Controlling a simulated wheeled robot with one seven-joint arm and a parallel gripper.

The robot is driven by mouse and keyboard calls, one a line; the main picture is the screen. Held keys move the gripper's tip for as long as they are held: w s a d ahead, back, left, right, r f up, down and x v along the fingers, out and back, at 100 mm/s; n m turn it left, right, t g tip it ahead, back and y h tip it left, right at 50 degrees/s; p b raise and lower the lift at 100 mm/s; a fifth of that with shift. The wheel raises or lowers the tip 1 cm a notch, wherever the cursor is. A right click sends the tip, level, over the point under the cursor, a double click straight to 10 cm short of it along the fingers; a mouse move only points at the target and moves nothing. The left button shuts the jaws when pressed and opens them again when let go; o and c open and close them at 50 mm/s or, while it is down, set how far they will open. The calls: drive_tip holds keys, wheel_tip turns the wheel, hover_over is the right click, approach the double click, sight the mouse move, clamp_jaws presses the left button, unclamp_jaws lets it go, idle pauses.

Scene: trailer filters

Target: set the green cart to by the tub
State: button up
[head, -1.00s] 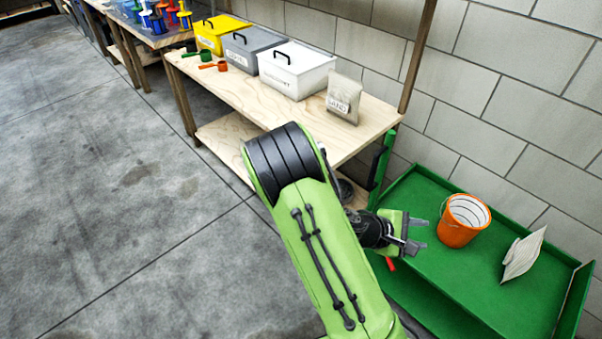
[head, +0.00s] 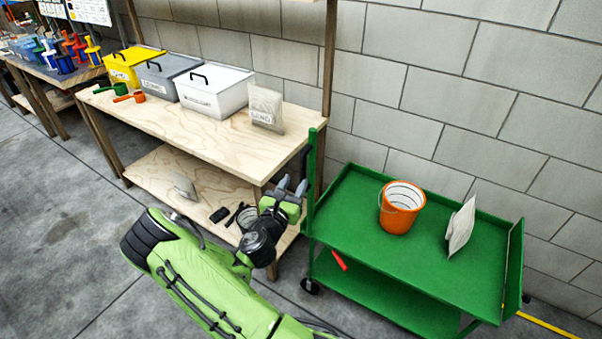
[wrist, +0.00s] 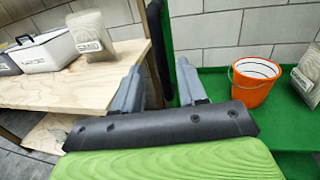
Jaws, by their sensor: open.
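The green cart (head: 345,235) stands at the right against the block wall; it also shows in the wrist view (wrist: 215,118). Its green post (head: 311,190) with a dark handle rises at its left end. My gripper (head: 292,186) is open and empty, just left of this post. In the wrist view, the dark handle (wrist: 155,45) stands upright beyond and between my fingertips (wrist: 158,68); I cannot tell whether they touch it. Lidded tubs stand on the bench: white (head: 215,98), grey (head: 168,82) and yellow (head: 128,67). Which one the task calls the tub is unclear.
An orange bucket (head: 398,212) and a pale bag (head: 460,228) stand on the cart's top. A red item (head: 339,260) shows at its front side. The wooden bench (head: 150,115), holding a sand bag (head: 266,108), is left of the cart. Concrete floor (head: 60,210) lies open at left.

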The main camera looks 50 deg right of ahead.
sight(302, 171)
drive_tip(key=x, duration=0.7)
drive_tip(key=shift+d, duration=0.15)
drive_tip(key=shift+c, duration=0.3)
clamp_jaws()
